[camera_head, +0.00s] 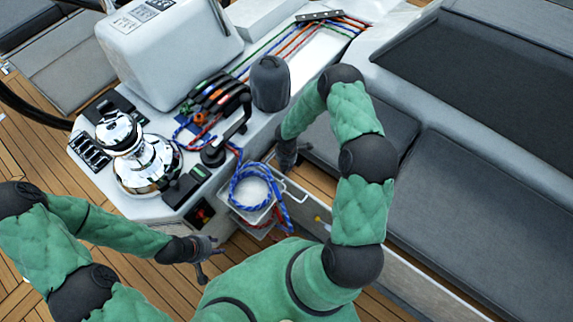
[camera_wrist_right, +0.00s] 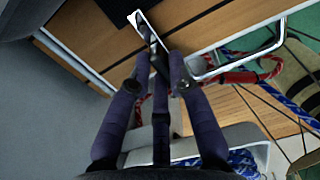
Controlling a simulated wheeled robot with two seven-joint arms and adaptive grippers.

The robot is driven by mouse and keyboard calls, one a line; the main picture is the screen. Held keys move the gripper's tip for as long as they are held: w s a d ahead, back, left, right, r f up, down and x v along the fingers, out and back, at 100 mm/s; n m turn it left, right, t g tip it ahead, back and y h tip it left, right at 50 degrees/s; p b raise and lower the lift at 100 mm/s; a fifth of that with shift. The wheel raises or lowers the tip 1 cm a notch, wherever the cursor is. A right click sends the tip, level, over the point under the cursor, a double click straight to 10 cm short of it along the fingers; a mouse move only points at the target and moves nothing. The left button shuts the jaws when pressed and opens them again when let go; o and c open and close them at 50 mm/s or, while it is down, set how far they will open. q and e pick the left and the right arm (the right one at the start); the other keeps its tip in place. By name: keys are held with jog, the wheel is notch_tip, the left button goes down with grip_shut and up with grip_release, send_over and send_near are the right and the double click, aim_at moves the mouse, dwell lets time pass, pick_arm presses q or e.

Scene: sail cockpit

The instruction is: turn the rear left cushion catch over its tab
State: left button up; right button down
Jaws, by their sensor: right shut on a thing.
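My right gripper (camera_wrist_right: 160,66) shows large in the right wrist view, its dark fingers closed around a slim dark catch (camera_wrist_right: 152,38) at a pale, narrow plate on the wood-coloured face. The fingers hide much of the catch, so its exact turn and the tab cannot be made out. In the head view my right gripper (camera_head: 288,150) is small and dark, beside the grey seat cushion (camera_head: 366,140), and the catch cannot be picked out there. My left gripper (camera_head: 207,250) is empty over the deck at lower centre, its fingers apart.
An open bin with a coiled blue rope (camera_head: 250,188) stands just left of my right gripper. A metal rail (camera_wrist_right: 243,62) and red rope (camera_wrist_right: 240,77) lie to the right in the wrist view. A chrome winch (camera_head: 140,155) and console (camera_head: 165,55) stand at left.

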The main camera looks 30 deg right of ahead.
jog(key=c, duration=1.1)
grip_release()
jog(key=shift+c, duration=0.2)
jog(key=shift+r, duration=0.1)
notch_tip(320, 180, up, 12)
